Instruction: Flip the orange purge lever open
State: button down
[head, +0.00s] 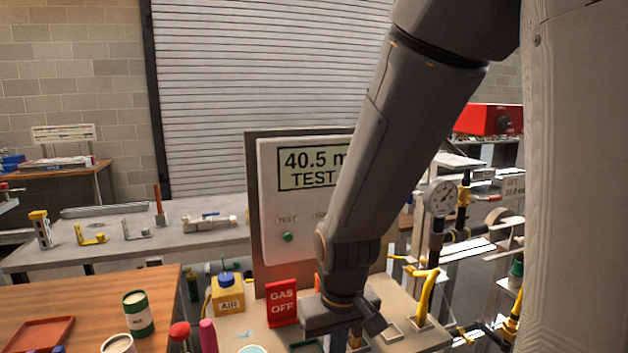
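My gripper (366,328) points down over the light bench at the lower middle, in front of the white test panel. Its fingers are small, dark and partly hidden, so I cannot tell whether they are open or shut. A small orange piece (318,283) shows just left of my wrist, beside the red sign; I cannot tell whether it is the purge lever. No lever is clearly visible, and my arm covers much of this area. The white panel (270,200) has a display (312,168) reading "40.5 m" and "TEST", with its right side hidden, and a green button (288,237).
A red "GAS OFF" sign (282,302) stands close left of my gripper. A pressure gauge (441,198) and yellow pipe (428,290) stand to the right. A wooden table (90,295) with cans is at lower left.

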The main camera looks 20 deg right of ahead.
aim_at(474, 199)
jog(key=z, duration=1.15)
jog(key=k, duration=0.15)
jog(key=z, duration=0.75)
jog(key=i, duration=0.25)
jog(key=u, duration=0.4)
